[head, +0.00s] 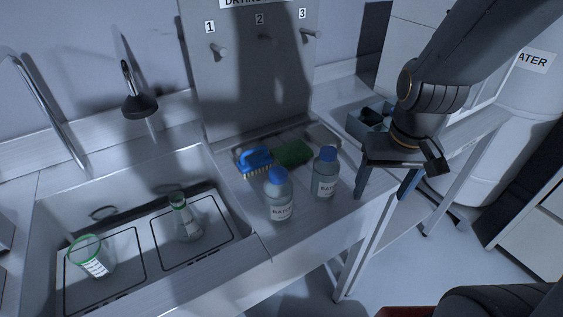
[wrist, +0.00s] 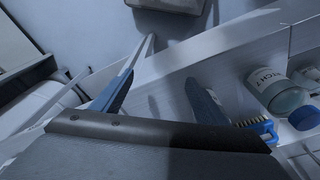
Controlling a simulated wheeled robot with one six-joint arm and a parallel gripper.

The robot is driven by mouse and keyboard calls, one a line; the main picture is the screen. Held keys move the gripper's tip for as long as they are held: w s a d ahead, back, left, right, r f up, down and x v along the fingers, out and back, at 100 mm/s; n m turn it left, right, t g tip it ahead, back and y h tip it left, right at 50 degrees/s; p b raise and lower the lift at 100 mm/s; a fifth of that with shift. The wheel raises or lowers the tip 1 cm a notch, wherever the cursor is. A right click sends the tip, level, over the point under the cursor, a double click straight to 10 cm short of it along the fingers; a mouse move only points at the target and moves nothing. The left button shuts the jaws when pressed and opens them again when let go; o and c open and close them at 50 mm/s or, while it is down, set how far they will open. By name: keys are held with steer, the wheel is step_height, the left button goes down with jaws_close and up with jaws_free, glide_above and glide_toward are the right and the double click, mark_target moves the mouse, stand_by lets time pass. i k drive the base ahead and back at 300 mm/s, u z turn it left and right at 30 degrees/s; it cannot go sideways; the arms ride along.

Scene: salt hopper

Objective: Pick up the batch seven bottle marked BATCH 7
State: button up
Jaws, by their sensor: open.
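Two clear bottles with blue caps stand upright on the counter, a left one (head: 279,196) and a right one (head: 325,175). Both labels start with BATC in the head view; their numbers are not readable there. In the wrist view the nearer bottle (wrist: 268,88) has a label that seems to end in CH 7, so it looks like the batch seven bottle. It is probably the right one. My gripper (head: 381,196) is open and empty, right of the right bottle by the counter edge, apart from it. In the wrist view both fingers (wrist: 160,76) show, with the bottle outside them to the right.
A blue brush (head: 256,160) and a green pad (head: 292,153) lie behind the bottles. The sink (head: 150,190) on the left holds a beaker (head: 90,257) and a flask (head: 184,220). A pegged drying board (head: 258,90) rises behind.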

mark_target(278, 188)
steer(key=u, duration=1.45)
steer(key=k, duration=0.4)
steer(key=z, duration=0.85)
